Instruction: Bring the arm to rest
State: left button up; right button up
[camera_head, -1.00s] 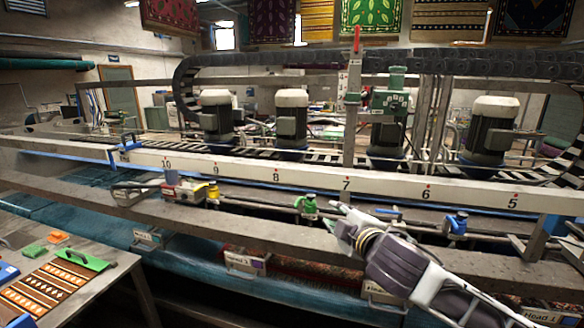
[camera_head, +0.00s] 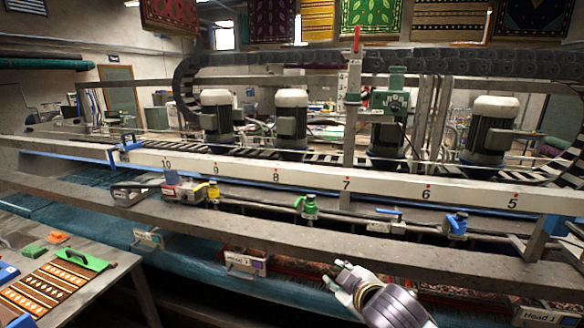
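My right gripper (camera_head: 347,279) comes in from the lower right in the head view. Its fingertips are in front of the long grey beam (camera_head: 400,245), over the dark lower part of the machine. It holds nothing that I can see, and the gap between its fingers is too small to judge. It is apart from the green-topped valve (camera_head: 309,207) and the blue-topped valve (camera_head: 457,225) on the pipe behind the beam. My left gripper is not in view.
A numbered white rail (camera_head: 300,180) runs across, with several motors (camera_head: 291,115) behind it. A yellow-topped valve (camera_head: 212,193) is further left. Labelled boxes (camera_head: 246,262) hang below the beam.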

jog(key=s+d+f+m+g+h, duration=0.1)
jog(key=s+d+f+m+g, duration=0.35)
jog(key=s+f, duration=0.7)
jog(key=s+d+f+m+g+h, duration=0.1)
jog(key=s+d+f+m+g, duration=0.4)
jog(key=s+f, duration=0.6)
notch_tip(320, 180, down, 35)
jog(key=s+n+b, duration=0.1)
jog(key=b, duration=0.1)
jog(key=s+d+f+b, duration=0.1)
jog(key=s+d+f, duration=0.1)
jog(key=s+f, duration=0.9)
jog(key=s+d+f+g+b, duration=0.1)
jog(key=s+d+f, duration=0.2)
jog(key=s+f, duration=0.8)
jog(key=shift+s, duration=0.4)
jog(key=shift+c, duration=0.4)
dwell(0.3)
